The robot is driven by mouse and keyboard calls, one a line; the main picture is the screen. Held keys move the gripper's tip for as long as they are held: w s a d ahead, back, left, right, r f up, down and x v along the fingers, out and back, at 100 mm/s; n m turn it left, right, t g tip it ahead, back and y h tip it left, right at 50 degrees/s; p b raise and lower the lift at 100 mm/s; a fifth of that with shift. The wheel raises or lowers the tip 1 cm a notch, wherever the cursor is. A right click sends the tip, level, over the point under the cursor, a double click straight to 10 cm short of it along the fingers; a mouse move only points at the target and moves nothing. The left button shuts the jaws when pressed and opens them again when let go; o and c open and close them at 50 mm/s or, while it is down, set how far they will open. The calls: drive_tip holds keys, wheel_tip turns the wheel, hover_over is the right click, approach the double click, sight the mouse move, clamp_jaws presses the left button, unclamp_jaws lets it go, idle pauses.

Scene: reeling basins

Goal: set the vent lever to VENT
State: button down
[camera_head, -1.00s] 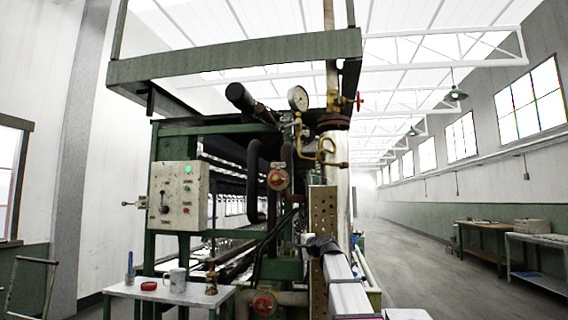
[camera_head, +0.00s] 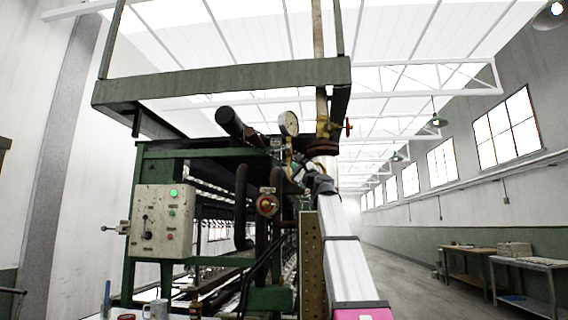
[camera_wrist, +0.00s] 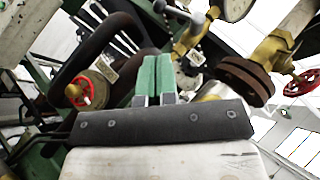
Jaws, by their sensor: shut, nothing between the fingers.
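I see no clear contact. In the head view my gripper (camera_head: 297,168) is up by the brass pipework below the gauge (camera_head: 289,123), and my arm hides part of that area.
A red handwheel (camera_wrist: 85,90) is left of my fingers and a second red handwheel (camera_wrist: 303,82) is at right beside a rusty flange (camera_wrist: 246,80). A control box (camera_head: 163,226) stands at left on the green frame. The aisle at right is open, with tables (camera_head: 468,268) along the wall.

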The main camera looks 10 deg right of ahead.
sight(275, 152)
drive_tip(key=x, duration=1.3)
drive_tip(key=shift+w+a+r, duration=0.1)
drive_tip(key=shift+w+a+r, duration=0.1)
drive_tip(key=shift+a+r, duration=0.15)
drive_tip(key=shift+r, duration=0.2)
drive_tip(key=shift+w+a+r, duration=0.1)
drive_tip(key=shift+a+r, duration=0.15)
drive_tip(key=shift+r, duration=0.15)
drive_tip(key=shift+s+f, duration=0.1)
